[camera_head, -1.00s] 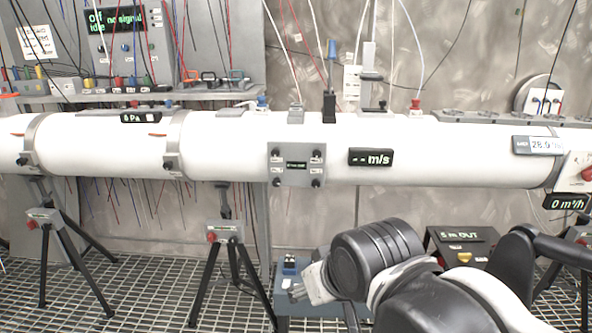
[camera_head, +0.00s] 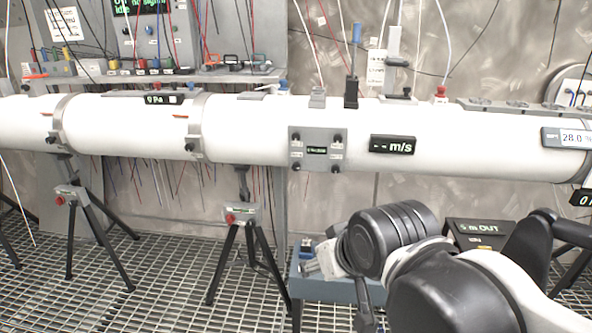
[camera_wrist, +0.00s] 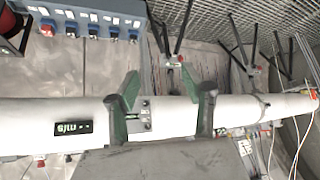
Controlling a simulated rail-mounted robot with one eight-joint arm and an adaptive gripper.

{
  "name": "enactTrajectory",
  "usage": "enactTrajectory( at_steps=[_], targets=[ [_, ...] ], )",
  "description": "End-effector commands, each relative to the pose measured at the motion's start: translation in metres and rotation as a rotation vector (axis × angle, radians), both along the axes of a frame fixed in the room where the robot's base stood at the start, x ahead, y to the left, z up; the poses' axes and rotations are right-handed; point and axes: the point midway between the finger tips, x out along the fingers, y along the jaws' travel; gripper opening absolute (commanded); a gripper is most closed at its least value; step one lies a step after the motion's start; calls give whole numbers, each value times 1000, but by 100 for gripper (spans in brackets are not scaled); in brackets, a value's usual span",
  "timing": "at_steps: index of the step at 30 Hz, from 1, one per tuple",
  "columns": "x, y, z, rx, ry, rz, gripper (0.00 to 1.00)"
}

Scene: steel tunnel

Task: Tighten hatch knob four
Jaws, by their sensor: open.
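The hatch is a small grey plate (camera_head: 316,152) on the front of the white pipe (camera_head: 250,125), with a black knob near each corner and a small dark display in its middle. The knob labels are too small to read, so I cannot tell which is number four. In the wrist view, which is upside down, the hatch (camera_wrist: 140,115) shows partly between the fingers, close to the left one. My gripper (camera_wrist: 168,90) is open and empty, in front of the pipe. No contact with a knob is visible. In the head view my arm stands below and right of the hatch.
A black m/s display (camera_head: 393,145) sits on the pipe right of the hatch. A tripod (camera_head: 243,222) stands below the pipe at left. A blue box (camera_wrist: 95,22) with coloured knobs is low down near my arm.

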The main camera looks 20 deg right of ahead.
Motion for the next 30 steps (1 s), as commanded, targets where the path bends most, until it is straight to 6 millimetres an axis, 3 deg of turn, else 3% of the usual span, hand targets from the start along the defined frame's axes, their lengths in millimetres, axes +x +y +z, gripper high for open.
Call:
enactTrajectory(
  at_steps=[15,24,30],
  targets=[
    [166,27,26,-9,-397,144,44],
    [249,29,29,-53,-635,155,44],
    [295,22,21,-101,-783,130,44]
  ],
)
